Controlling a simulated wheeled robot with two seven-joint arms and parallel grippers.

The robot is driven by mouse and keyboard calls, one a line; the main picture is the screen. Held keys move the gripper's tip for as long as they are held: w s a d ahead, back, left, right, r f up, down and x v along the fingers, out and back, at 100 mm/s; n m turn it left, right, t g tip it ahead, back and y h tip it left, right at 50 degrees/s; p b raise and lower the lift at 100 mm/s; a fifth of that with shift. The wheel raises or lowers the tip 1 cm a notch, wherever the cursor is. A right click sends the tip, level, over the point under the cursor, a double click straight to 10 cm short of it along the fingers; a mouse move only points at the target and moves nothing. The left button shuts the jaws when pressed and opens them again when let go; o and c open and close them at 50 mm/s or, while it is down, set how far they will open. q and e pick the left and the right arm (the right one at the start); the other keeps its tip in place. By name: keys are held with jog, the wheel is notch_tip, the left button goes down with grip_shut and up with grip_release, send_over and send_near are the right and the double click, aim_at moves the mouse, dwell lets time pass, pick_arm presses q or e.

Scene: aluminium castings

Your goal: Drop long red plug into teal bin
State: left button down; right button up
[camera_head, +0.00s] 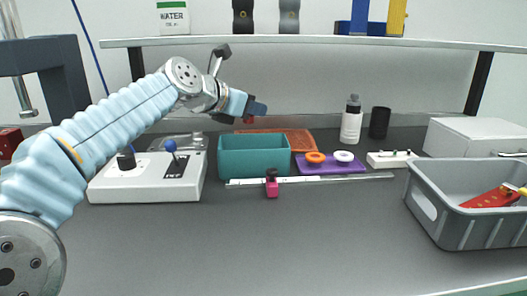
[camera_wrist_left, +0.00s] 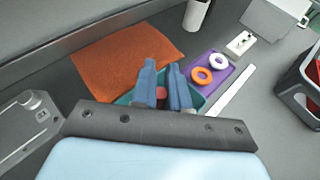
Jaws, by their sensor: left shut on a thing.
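My left gripper (camera_head: 256,108) is above the teal bin (camera_head: 254,160), toward its back. It is shut on the long red plug (camera_head: 249,120), whose small red end shows below the fingers. In the left wrist view the gripper's blue fingers (camera_wrist_left: 162,80) have the red plug (camera_wrist_left: 161,93) between them. The teal bin (camera_wrist_left: 205,102) lies behind and below them there, largely hidden by the fingers and the wrist. The fingers hide most of the plug. My right gripper is not in view.
An orange mat (camera_head: 290,136) lies behind the bin. A purple tray (camera_head: 330,169) with an orange and a white ring is at its right. A white control box (camera_head: 148,188) stands left. A grey crate (camera_head: 450,230) is right. A shelf (camera_head: 310,41) spans above.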

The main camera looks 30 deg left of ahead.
pick_arm(q)
notch_tip(320, 180, down, 6)
jog(key=shift+s+r+b, duration=0.1)
jog(key=shift+r+b, duration=0.15)
jog(key=shift+b, duration=0.45)
jog(key=c, duration=1.1)
grip_release()
jog(key=shift+o, duration=0.2)
jog(key=shift+s, duration=0.1)
jog(key=v, duration=1.3)
jog(key=shift+s+a+r, duration=0.15)
jog(key=shift+s+r, duration=0.05)
jog(key=shift+s, duration=0.1)
